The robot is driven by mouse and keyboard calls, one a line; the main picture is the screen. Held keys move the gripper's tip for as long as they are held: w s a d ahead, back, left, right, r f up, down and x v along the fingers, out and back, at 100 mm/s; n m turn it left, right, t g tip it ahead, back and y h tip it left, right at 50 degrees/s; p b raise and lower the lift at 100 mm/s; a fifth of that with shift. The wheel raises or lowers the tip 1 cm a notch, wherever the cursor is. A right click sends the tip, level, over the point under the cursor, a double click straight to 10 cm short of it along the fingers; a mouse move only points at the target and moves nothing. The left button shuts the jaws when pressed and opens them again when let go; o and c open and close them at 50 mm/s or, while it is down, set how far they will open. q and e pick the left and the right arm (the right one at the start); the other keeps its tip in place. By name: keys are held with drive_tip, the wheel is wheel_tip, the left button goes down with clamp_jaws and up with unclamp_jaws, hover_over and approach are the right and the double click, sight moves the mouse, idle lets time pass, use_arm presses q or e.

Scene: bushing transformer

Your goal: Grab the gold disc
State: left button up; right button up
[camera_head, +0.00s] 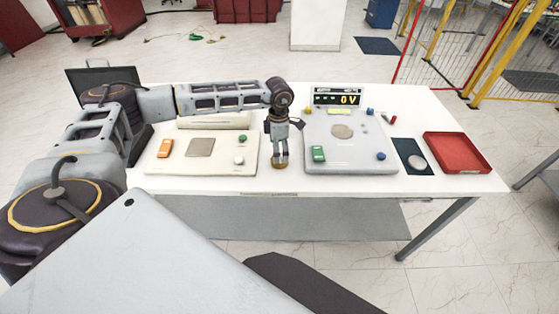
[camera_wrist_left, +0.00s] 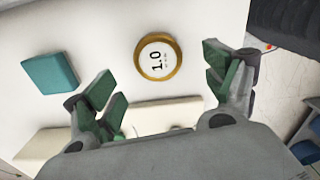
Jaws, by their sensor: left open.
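The gold disc (camera_wrist_left: 158,57), with a white top face marked "1.0", lies flat on the white table in the left wrist view. In the head view a gold-coloured spot (camera_head: 280,165) shows right below my left gripper (camera_head: 280,150), between the two panels. In the left wrist view my left gripper (camera_wrist_left: 160,76) is open, one green-padded finger on each side of the disc's position. The disc appears beyond the fingertips, apart from them, and nothing is held. My right gripper is not in view.
A cream panel (camera_head: 225,165) stands left of the gripper and a grey panel (camera_head: 365,155) with a "0V" display (camera_head: 338,97) stands right. A red tray (camera_head: 458,150) and a dark mat (camera_head: 402,150) lie farther right. A teal block (camera_wrist_left: 48,72) shows near the disc.

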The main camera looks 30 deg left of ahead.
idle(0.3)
use_arm(q)
drive_tip(key=shift+f, duration=0.2)
drive_tip(key=shift+f+p, duration=0.35)
drive_tip(key=shift+f, duration=0.2)
drive_tip(key=f, duration=0.1)
drive_tip(key=f+p, duration=0.1)
drive_tip(key=shift+w+f, duration=0.2)
drive_tip(key=shift+f, duration=0.7)
drive_tip(key=c, duration=1.1)
drive_tip(key=shift+c, duration=1.1)
